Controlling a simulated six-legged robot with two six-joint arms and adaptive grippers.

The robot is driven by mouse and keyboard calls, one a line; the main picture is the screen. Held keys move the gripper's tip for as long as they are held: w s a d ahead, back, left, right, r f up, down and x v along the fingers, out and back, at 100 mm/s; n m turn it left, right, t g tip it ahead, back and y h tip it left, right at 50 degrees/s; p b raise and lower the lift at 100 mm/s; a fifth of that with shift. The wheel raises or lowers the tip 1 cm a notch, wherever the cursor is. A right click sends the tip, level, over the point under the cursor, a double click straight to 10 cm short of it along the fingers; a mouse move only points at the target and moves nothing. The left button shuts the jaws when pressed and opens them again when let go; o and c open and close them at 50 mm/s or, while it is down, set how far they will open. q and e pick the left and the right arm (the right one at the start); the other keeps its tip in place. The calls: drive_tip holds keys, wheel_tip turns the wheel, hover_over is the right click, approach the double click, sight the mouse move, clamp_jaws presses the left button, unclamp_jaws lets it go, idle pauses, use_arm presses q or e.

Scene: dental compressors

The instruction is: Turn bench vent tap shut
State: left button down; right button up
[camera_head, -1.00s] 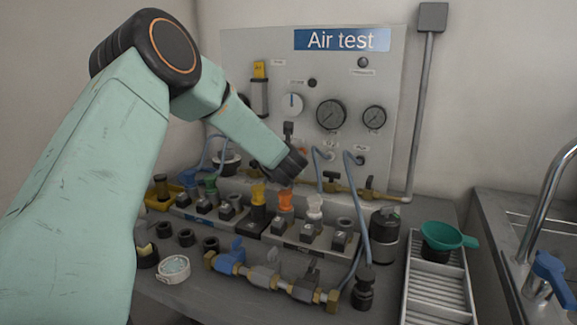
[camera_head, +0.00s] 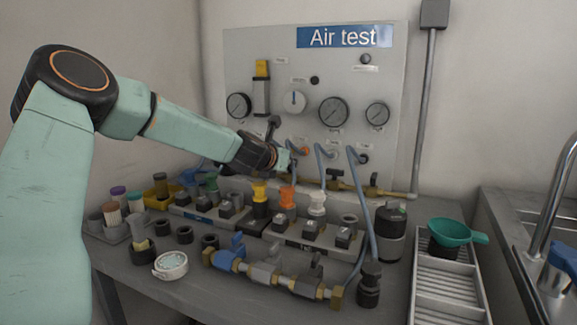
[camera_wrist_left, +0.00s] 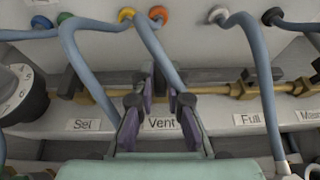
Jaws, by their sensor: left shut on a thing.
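The bench vent tap (camera_wrist_left: 157,84) sits on the brass pipe above the label "Vent" in the left wrist view. Its dark handle is mostly hidden between my fingers. My left gripper (camera_wrist_left: 160,92), with purple pads, is shut on this handle. In the head view my left gripper (camera_head: 286,160) reaches in from the left to the foot of the Air test panel, and hides the tap there. My right gripper is not in view.
The Air test panel (camera_head: 237,70) carries gauges and a dial. Blue hoses (camera_wrist_left: 82,75) hang close around my fingers. Neighbouring taps sit over the labels "Sel" (camera_wrist_left: 82,125) and "Full" (camera_wrist_left: 248,119). Fittings and a blue-handled valve (camera_head: 228,258) crowd the bench.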

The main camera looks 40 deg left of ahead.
use_arm(q)
drive_tip(key=shift+f, duration=0.1)
drive_tip(key=c, duration=1.4)
unclamp_jaws()
drive_tip(key=shift+o, duration=0.2)
wheel_tip(320, 180, up, 10)
